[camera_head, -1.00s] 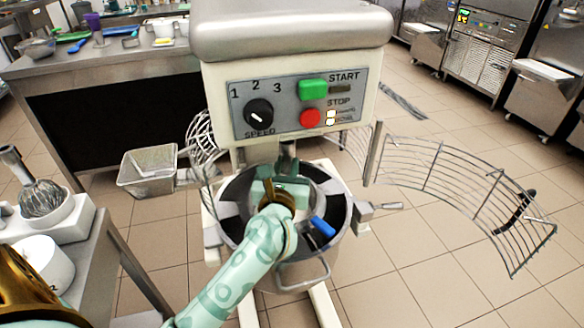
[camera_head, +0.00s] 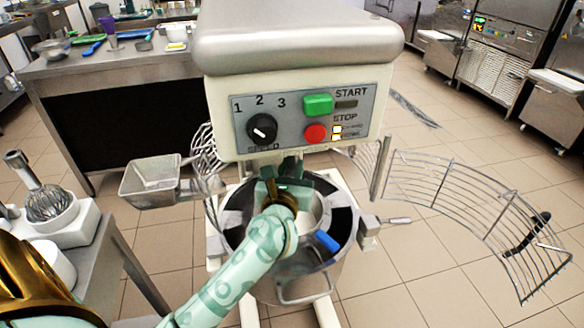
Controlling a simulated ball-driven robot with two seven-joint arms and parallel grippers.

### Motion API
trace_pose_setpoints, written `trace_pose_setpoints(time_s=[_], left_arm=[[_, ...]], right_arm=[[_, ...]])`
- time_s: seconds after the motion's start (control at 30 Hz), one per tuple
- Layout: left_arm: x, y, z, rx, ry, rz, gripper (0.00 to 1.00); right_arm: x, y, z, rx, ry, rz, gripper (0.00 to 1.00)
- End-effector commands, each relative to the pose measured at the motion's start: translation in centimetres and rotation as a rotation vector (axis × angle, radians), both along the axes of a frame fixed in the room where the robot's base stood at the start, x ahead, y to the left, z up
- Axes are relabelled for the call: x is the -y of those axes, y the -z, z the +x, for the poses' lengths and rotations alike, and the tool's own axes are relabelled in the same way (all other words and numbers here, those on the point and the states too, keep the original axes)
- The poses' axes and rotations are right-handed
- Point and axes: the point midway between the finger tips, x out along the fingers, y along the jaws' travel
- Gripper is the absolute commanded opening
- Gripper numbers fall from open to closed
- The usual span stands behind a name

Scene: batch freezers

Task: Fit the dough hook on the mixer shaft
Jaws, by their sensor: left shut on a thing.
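The mixer (camera_head: 300,50) stands in front of me, with its control panel facing me. Its bowl (camera_head: 345,255) sits below the head, and the wire guard (camera_head: 450,190) is swung out to the right. My left gripper (camera_head: 284,184) is between the head and the bowl, just under the head. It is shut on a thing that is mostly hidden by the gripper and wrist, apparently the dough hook. The mixer shaft is mostly hidden behind the gripper, so I cannot tell whether hook and shaft touch. My right gripper is not in view.
A whisk (camera_head: 45,200) stands on a white rest on the left steel table. A steel chute (camera_head: 150,182) juts out left of the bowl. A blue-handled tool (camera_head: 327,241) is at the bowl.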

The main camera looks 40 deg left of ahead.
Motion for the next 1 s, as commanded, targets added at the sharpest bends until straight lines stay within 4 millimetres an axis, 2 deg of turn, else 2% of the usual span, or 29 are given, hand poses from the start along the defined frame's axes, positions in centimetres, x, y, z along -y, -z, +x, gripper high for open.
trace_pose_setpoints(time_s=[1.0], left_arm=[[0.18, -0.36, -0.22, 0.001, 0.000, 0.002, 0.01]], right_arm=[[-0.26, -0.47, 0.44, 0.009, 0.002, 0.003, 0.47]])
